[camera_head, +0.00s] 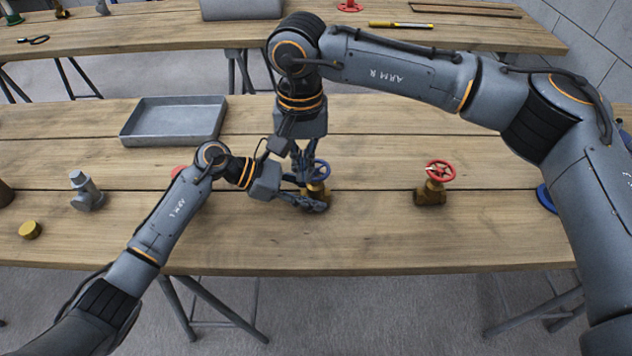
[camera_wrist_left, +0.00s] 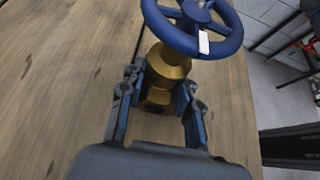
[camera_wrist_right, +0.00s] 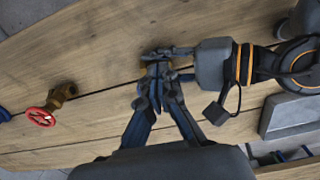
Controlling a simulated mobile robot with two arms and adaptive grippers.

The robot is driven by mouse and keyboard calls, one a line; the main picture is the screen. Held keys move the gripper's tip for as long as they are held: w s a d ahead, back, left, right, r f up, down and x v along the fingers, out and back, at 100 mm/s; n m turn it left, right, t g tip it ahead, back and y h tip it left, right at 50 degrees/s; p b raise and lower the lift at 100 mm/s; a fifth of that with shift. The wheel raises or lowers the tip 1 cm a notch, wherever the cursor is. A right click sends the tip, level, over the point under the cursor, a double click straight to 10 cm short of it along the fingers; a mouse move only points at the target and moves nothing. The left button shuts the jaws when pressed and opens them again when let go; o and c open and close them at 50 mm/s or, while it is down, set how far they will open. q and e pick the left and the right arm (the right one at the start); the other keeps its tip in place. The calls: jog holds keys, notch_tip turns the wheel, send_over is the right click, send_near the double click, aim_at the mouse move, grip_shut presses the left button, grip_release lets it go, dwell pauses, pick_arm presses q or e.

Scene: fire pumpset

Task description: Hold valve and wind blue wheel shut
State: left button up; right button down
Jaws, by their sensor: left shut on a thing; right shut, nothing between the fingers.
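The brass valve (camera_wrist_left: 170,68) stands on the wooden bench with a blue wheel (camera_wrist_left: 222,42) on top; a white mark shows on the wheel's rim. In the head view the blue wheel (camera_head: 321,169) is partly hidden by my grippers. My left gripper (camera_head: 312,203) comes in low from the left and is shut on the brass body, one finger on each side. My right gripper (camera_head: 303,172) points down from above, shut and empty, beside the wheel's left side. In the right wrist view its fingers (camera_wrist_right: 158,75) hide most of the valve; contact with the wheel cannot be told.
A red-wheeled brass valve (camera_head: 436,180) stands to the right, with a blue ring-shaped thing (camera_head: 545,198) beyond it. A grey tray (camera_head: 128,134) lies at the back left. A grey fitting (camera_head: 85,190) and a brass cap (camera_head: 29,230) are at left. The bench front is clear.

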pick_arm(q)
jog(key=o, duration=1)
jog(key=shift+o, duration=0.2)
pick_arm(e)
notch_tip(320, 180, up, 3)
